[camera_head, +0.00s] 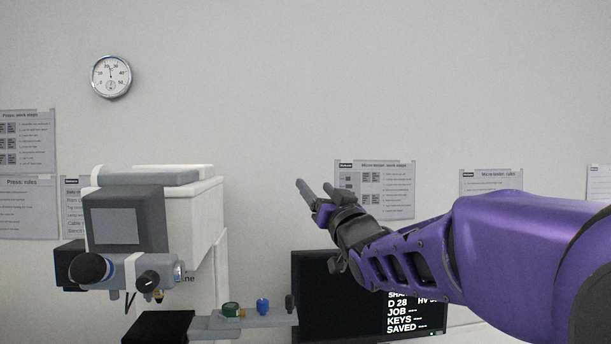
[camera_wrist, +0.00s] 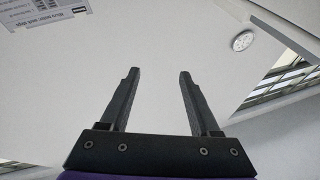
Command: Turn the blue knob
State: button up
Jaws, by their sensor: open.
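A small blue knob (camera_head: 263,306) stands on a grey ledge (camera_head: 245,320) at the lower middle of the head view, to the right of the hardness tester (camera_head: 195,215). My gripper (camera_head: 318,190) is raised in the air, above and to the right of the blue knob and clear of it. Its two fingers are apart. In the wrist view my gripper (camera_wrist: 157,75) is open with nothing between its fingers. The blue knob does not show in the wrist view.
A green knob (camera_head: 231,309) and a dark knob (camera_head: 290,303) flank the blue one. A black screen (camera_head: 312,285) stands just right of the ledge, behind my arm. The tester's eyepiece (camera_head: 90,268) juts out at left. Free air lies above the ledge.

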jog(key=shift+d+r+m+t, duration=0.1)
jog(key=shift+r+m+t, duration=0.1)
jog(key=shift+r, duration=0.65)
jog(key=shift+d+r+m+t, duration=0.1)
jog(key=shift+r+m, duration=0.1)
jog(key=shift+r, duration=0.6)
